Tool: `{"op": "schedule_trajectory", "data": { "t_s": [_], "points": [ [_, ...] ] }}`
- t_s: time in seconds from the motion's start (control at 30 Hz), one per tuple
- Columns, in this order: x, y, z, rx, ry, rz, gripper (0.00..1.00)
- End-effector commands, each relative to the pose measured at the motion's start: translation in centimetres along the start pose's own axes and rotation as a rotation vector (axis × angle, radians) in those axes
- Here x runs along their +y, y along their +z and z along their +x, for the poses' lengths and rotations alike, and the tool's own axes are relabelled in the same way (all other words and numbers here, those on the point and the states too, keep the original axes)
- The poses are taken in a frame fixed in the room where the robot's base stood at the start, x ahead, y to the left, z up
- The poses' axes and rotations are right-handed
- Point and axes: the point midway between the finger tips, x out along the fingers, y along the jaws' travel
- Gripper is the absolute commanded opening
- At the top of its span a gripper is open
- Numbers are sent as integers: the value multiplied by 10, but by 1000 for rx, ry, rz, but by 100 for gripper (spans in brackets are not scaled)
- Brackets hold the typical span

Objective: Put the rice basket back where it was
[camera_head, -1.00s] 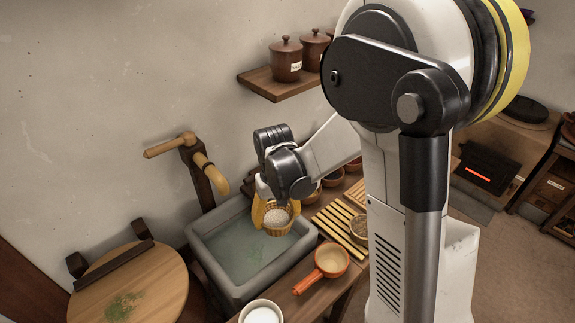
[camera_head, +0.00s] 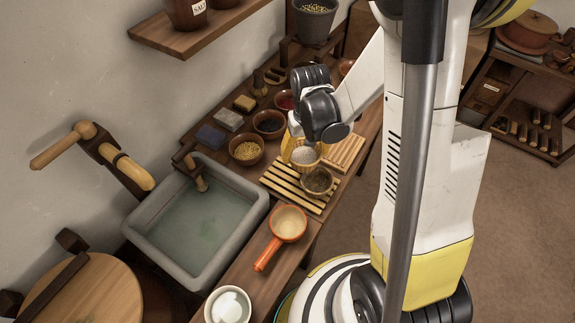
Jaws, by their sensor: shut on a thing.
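My gripper (camera_head: 302,143) is shut on the rice basket (camera_head: 304,157), a small woven basket with white rice in it. The gripper points down and holds the basket upright over the slatted wooden rack (camera_head: 284,183). Whether the basket touches the rack cannot be told from this angle. A second small basket or bowl with dark contents (camera_head: 317,180) is on the rack just in front of it. The far side of the rice basket is hidden by the gripper.
The grey water basin (camera_head: 196,223) is to the left. An orange-handled pan (camera_head: 287,224) and a white bowl (camera_head: 229,305) stand nearer on the counter. A bowl of yellow grain (camera_head: 246,149) and other bowls stand behind the rack. A ridged board (camera_head: 344,152) lies right of it.

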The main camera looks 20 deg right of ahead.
Motion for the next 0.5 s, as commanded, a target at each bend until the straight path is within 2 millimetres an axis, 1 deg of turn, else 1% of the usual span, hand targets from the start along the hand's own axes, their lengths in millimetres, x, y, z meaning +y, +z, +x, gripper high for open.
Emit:
{"op": "schedule_trajectory", "data": {
  "t_s": [0.03,0.1,0.2,0.3,0.4,0.5],
  "points": [
    [-12,-7,12,0,0,-6,37],
    [-26,-15,21,0,0,-5,37],
    [-41,-23,31,0,0,-3,37],
    [-50,-28,36,0,0,-1,37],
    [-53,-29,39,0,0,1,37],
    [-53,-30,50,0,0,1,37]
  ]
}}
